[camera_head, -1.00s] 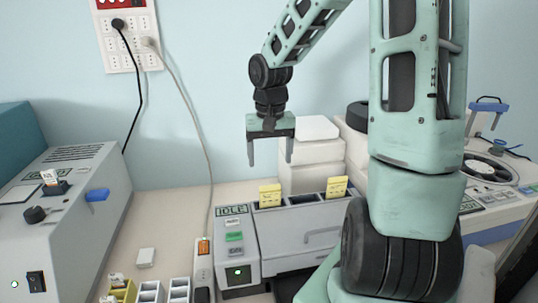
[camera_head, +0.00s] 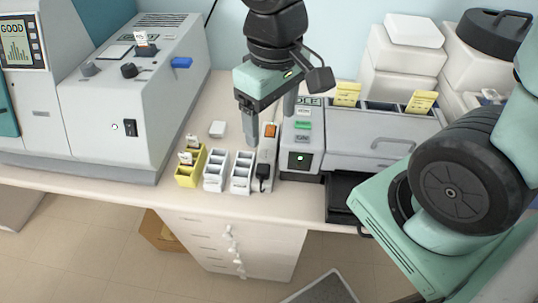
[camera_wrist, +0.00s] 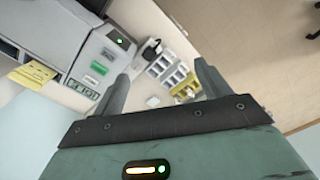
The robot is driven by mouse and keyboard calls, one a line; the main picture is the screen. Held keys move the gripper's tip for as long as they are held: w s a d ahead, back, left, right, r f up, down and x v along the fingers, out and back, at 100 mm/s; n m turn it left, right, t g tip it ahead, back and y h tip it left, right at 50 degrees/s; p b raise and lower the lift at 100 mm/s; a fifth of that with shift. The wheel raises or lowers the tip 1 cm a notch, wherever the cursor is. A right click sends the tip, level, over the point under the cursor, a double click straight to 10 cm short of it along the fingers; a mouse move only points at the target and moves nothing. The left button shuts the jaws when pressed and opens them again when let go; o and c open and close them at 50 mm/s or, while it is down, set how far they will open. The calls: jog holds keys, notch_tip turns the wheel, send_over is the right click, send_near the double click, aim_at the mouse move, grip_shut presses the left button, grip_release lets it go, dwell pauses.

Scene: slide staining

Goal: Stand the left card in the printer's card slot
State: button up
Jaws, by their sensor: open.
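My gripper (camera_head: 271,128) hangs open and empty above the bench, near the left end of the machine with the yellow pieces; its spread fingers also show in the wrist view (camera_wrist: 161,70). Two small white cards stand in the yellow tray (camera_head: 187,179): one farther back (camera_head: 193,141), one nearer (camera_head: 186,157). Another white card with an orange mark (camera_head: 141,38) stands in a dark slot on top of the grey machine (camera_head: 135,92) at left. A yellow card-like piece (camera_head: 347,93) and another (camera_head: 421,102) stand in the right machine (camera_head: 365,136). I cannot tell which machine is the printer.
Two white compartment trays (camera_head: 215,172) and (camera_head: 241,174) stand right of the yellow tray. A power strip (camera_head: 268,152) with a black plug lies beside them. A small white block (camera_head: 217,129) lies behind. White boxes (camera_head: 405,52) stand at the back right.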

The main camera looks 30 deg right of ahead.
jog(key=s+a+n, duration=0.3)
jog(key=s+a, duration=0.1)
jog(key=s, duration=0.3)
jog(key=shift+s+a+f+n, duration=0.15)
jog(key=shift+s+a+n, duration=0.05)
jog(key=shift+a+n, duration=0.2)
jog(key=shift+f, duration=0.1)
